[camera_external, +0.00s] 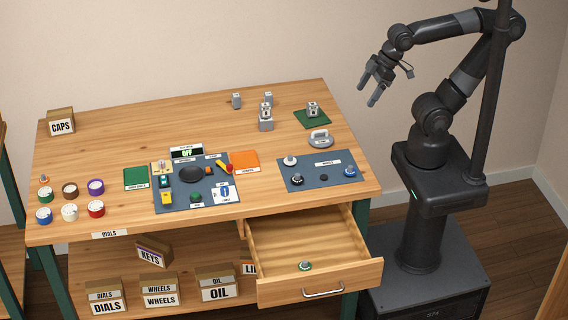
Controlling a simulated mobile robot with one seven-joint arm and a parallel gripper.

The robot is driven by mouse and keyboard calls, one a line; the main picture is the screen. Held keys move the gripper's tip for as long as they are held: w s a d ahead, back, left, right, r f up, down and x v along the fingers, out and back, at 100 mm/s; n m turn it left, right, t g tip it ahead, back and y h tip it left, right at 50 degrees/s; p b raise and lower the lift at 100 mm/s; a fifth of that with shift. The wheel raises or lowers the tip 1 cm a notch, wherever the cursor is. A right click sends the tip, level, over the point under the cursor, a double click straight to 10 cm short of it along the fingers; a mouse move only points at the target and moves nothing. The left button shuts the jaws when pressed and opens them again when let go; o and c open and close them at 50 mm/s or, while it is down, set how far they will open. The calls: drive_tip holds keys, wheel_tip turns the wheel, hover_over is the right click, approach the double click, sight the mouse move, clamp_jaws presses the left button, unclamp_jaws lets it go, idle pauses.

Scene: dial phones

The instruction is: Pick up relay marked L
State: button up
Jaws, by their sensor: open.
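Several small grey blocks that look like relays stand at the back right of the table: one at the left (236,101), one behind (268,98), two close together or stacked in front of it (265,121), and one on a green mat (312,109). Their markings are too small to read, so I cannot tell which is marked L. My gripper (368,95) is open and empty, raised in the air to the right of the table's back edge, apart from all the blocks.
A blue-grey panel (340,181) with knobs and a round grey part (320,139) lie at the right. A control panel (172,203) sits mid-front. The drawer (320,238) is pulled out, with a green-rimmed dial inside. The back-left tabletop is mostly clear around a CAPS box (61,123).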

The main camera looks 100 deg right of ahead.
drive_tip(key=c, duration=0.4)
drive_tip(key=shift+o, duration=0.2)
drive_tip(key=w+d+r+g+h, duration=0.2)
drive_tip(key=w+d, duration=0.6)
drive_tip(key=w, duration=0.4)
drive_tip(key=g+y, duration=0.2)
drive_tip(key=g, duration=0.2)
hover_over(268, 94)
wheel_tip(268, 94, down, 20)
drive_tip(key=shift+s+d+f, duration=0.1)
drive_tip(key=shift+d, duration=0.05)
drive_tip(key=shift+m, duration=0.3)
wheel_tip(268, 94, down, 5)
drive_tip(key=shift+r, duration=0.15)
drive_tip(key=shift+f, duration=2.95)
